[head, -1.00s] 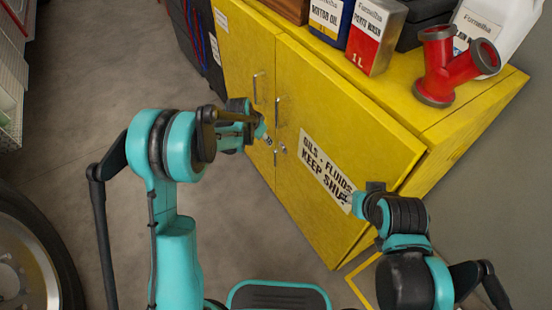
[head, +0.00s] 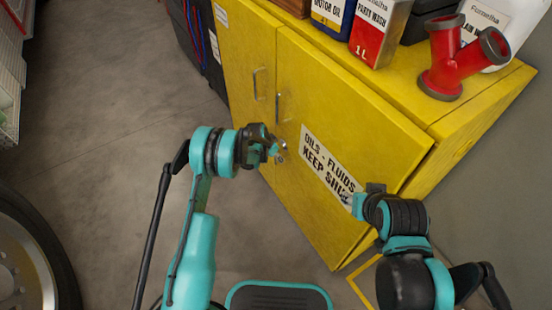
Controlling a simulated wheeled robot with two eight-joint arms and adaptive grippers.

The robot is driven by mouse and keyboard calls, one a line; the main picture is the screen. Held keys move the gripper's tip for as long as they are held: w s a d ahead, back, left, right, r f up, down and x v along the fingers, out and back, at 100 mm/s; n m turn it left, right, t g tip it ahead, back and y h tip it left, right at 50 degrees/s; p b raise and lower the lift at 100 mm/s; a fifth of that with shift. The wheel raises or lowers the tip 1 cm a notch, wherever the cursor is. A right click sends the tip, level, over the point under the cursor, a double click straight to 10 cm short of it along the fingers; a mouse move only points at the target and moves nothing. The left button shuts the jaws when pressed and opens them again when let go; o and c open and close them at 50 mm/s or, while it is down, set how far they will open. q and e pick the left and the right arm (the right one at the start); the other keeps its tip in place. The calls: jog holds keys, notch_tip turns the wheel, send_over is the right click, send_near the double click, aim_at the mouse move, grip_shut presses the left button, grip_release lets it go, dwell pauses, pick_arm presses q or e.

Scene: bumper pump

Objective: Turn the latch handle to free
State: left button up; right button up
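The yellow cabinet (head: 310,110) has two doors with metal pull handles, one on the left door (head: 260,84) and one on the right door (head: 279,106). A small metal latch handle (head: 282,150) sits below them near the door seam. My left gripper (head: 277,148) is right at the latch and partly covers it. Whether its fingers touch or grip the latch is not clear. My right gripper (head: 366,196) is in front of the right door's lower part, by the "OILS - FLUIDS KEEP SHUT" label (head: 329,168). Its fingers are too small to read.
On the cabinet top stand a red pipe fitting (head: 455,62), a red and silver can (head: 378,32), a blue can (head: 331,18) and a white jug (head: 492,25). A wheel (head: 25,262) lies at lower left.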

pick_arm(q)
jog(key=shift+f, duration=0.1)
grip_shut()
jog(key=shift+w, duration=0.1)
jog(key=shift+w+a+r+m+t+y, duration=0.15)
jog(key=shift+w+a+m+t+y, duration=0.15)
jog(key=shift+t+y, duration=0.5)
jog(key=shift+w+a+r+m+t+y, duration=0.2)
jog(key=shift+w+t+y, duration=0.25)
jog(key=shift+t, duration=0.6)
jog(key=shift+w+a+r+m+t+y, duration=0.1)
jog(key=shift+w+a+m+t+y, duration=0.15)
jog(key=shift+t+y, duration=0.55)
jog(key=shift+w, duration=0.1)
